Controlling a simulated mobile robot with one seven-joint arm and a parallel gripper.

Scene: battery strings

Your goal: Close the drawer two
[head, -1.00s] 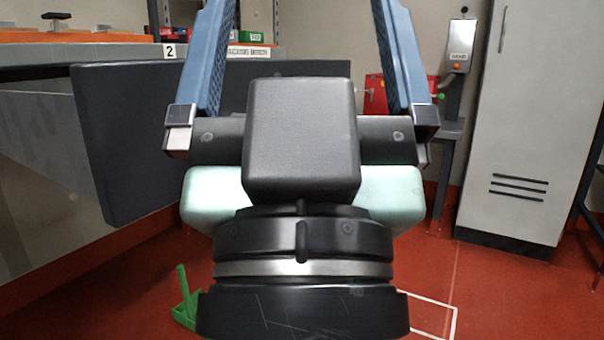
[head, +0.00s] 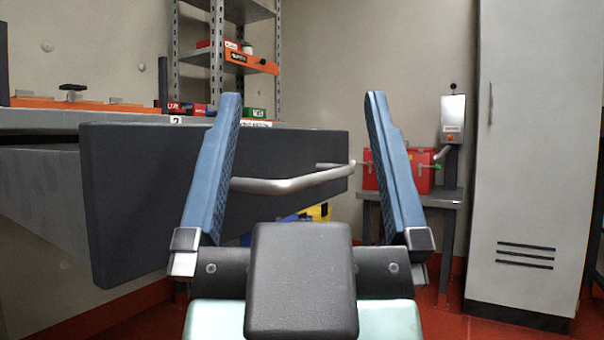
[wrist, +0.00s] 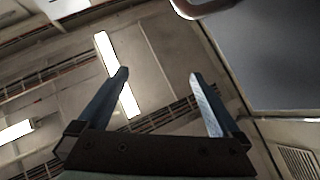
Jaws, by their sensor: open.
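The drawer stands pulled out of the grey cabinet on the left in the head view; its dark grey front panel (head: 130,200) faces right. A light metal bar handle (head: 285,186) juts from that panel. A label "2" (head: 176,120) shows just above the panel's top edge. My gripper (head: 305,96) is open and empty, its two blue fingers pointing up. In the picture the handle passes between the fingers; I cannot tell its depth from them. In the wrist view, part of the handle (wrist: 205,8) and the panel (wrist: 265,50) show at upper right, apart from the fingers.
A red box (head: 415,172) sits on a small stand behind the right finger. A tall grey locker (head: 525,150) stands at the right. Metal shelves (head: 230,58) with bins stand at the back. Red floor (head: 450,325) is open at lower right.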

